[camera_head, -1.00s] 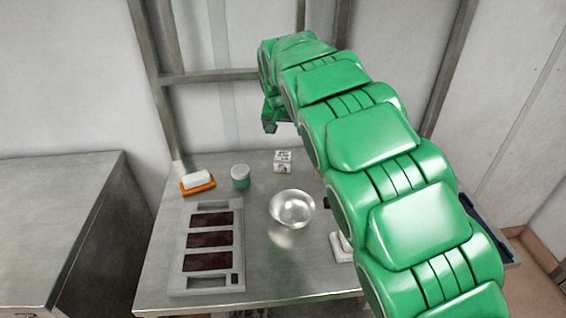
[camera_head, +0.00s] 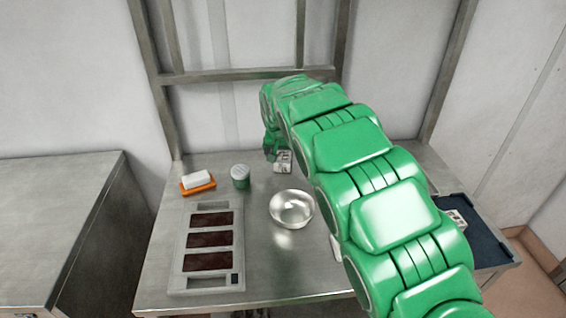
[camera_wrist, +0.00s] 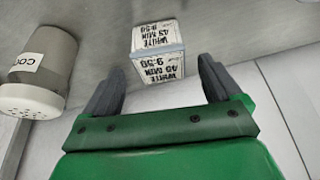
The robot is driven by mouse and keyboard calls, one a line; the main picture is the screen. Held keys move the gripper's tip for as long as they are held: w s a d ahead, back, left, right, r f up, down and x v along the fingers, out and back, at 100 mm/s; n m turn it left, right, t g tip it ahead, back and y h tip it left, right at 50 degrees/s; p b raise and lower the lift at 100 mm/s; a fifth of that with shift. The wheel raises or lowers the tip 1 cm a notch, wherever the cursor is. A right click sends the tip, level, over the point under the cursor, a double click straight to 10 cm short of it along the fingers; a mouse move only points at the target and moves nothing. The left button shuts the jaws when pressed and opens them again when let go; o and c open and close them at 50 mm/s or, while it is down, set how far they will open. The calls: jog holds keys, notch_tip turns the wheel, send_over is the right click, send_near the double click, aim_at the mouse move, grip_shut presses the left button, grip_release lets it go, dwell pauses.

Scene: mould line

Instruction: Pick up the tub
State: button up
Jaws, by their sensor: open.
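A small white tub (camera_head: 284,167) with black lettering stands at the back of the metal table, partly hidden by my gripper (camera_head: 270,148) in the head view. In the wrist view the tub (camera_wrist: 158,66) shows upside-down labels reading "WHITE 45 MIN 9:50". My gripper (camera_wrist: 157,84) is open and empty, its two dark fingers apart. The tub lies just beyond the fingertips, roughly in line with the gap between them. I cannot tell the exact distance.
A shaker with a holed lid (camera_wrist: 38,75) stands close to one side of the tub. A clear bowl (camera_head: 291,208), a grey mould tray (camera_head: 180,262) and an orange dish (camera_head: 188,189) with a white block are on the table. A dark tray (camera_head: 490,245) is at right.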

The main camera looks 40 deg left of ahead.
aim_at(283, 156)
jog(key=shift+x, duration=1.7)
jog(key=shift+c, duration=0.4)
jog(key=c, duration=1)
jog(key=shift+r, duration=0.1)
jog(key=shift+c, duration=0.2)
